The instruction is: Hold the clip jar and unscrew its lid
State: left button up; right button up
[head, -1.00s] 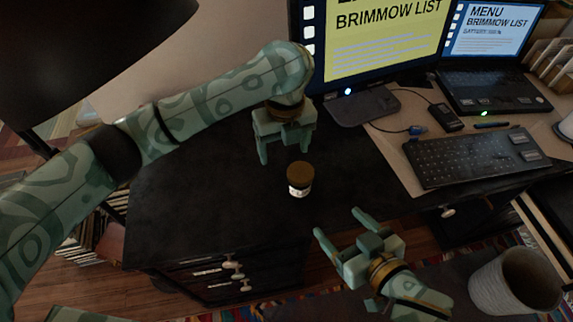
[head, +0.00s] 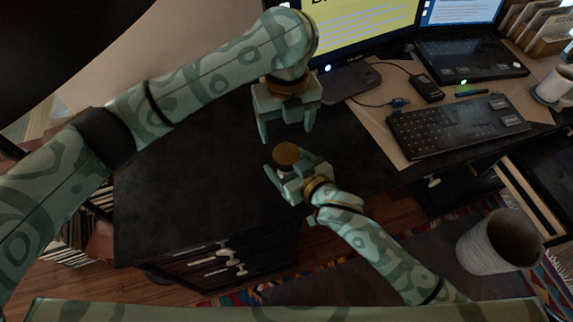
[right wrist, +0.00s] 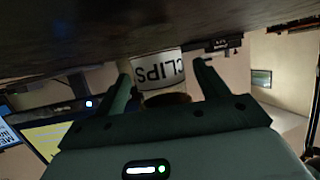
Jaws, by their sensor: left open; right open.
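The clip jar (head: 285,156) stands on the dark desk, with a round brown lid on top. In the right wrist view its white label (right wrist: 158,71) reads CLIPS and appears upside down. My right gripper (head: 279,168) is open, with its fingers on either side of the jar's body; I cannot tell whether they touch it. The head view hides much of the jar's body behind this gripper. My left gripper (head: 287,137) is open and empty, pointing down just above and behind the lid.
A keyboard (head: 455,128), a laptop (head: 470,55) and a monitor (head: 362,30) stand to the right and back. A mug (head: 553,85) is at the far right. A grey bin (head: 498,240) stands at lower right. The desk's left part (head: 180,190) is clear.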

aim_at(287, 153)
jog(key=shift+w+a+f, duration=0.15)
jog(key=shift+w+a, duration=0.1)
grip_shut()
pick_arm(q)
jog(key=n, duration=0.3)
jog(key=shift+f+n, duration=0.1)
jog(key=shift+n, duration=0.6)
notch_tip(287, 153, down, 8)
jog(key=shift+r, duration=0.1)
